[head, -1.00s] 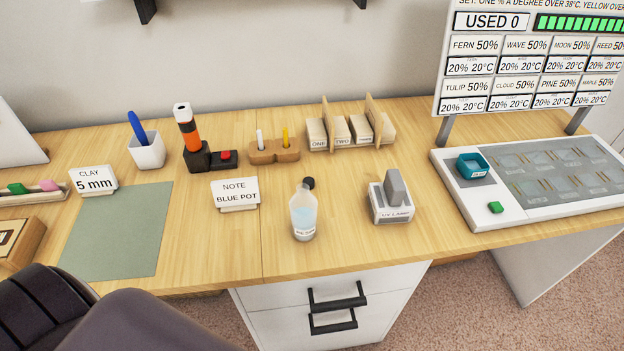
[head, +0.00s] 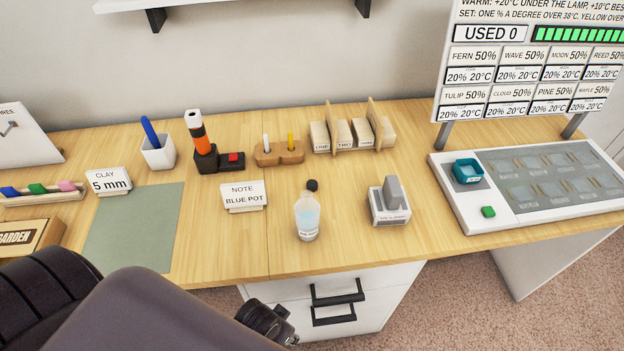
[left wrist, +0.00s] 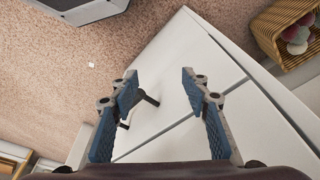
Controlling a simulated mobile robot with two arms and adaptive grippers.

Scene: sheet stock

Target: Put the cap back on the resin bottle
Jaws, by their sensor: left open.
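The resin bottle (head: 307,218) stands upright near the front edge of the desk, clear with pale blue liquid and a label low down. My left gripper (head: 274,325) shows partly at the bottom of the head view, in front of the desk's edge and short of the bottle. In the left wrist view, my left gripper (left wrist: 158,85) is open and empty above the floor and white drawer unit. My right gripper is not in view.
A grey UV block (head: 389,204) stands right of the bottle, and a note card (head: 243,196) stands left of it. A lamp-like orange and black tool (head: 200,140), a pen holder (head: 279,153) and wooden racks (head: 347,135) stand behind. A green mat (head: 133,228) lies left.

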